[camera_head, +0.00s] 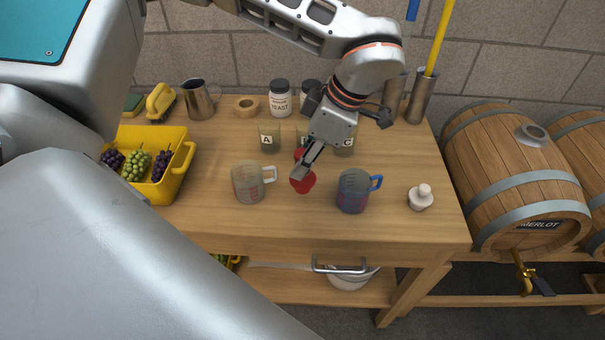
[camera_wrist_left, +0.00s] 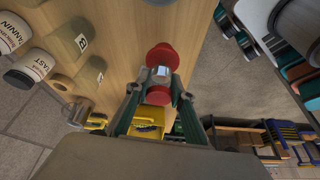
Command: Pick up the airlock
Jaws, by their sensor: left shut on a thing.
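My left gripper (camera_head: 303,168) is shut on a red piece that I take to be the airlock (camera_head: 303,184). In the left wrist view, the airlock (camera_wrist_left: 162,55) has two rounded red ends and a pale middle, between the fingers of the left gripper (camera_wrist_left: 157,86). In the head view the gripper covers part of it. It is over the middle of the wooden table (camera_head: 225,222), between two jugs; I cannot tell whether it touches the top. My right gripper is not in view.
A clear measuring jug (camera_head: 247,184) stands left of the airlock and a blue-handled jug (camera_head: 353,192) right. A white knobbed stopper (camera_head: 421,198) is further right. Lettered containers, including A (camera_head: 268,138), stand behind. A yellow grape crate (camera_head: 181,173) is at left. The front strip is clear.

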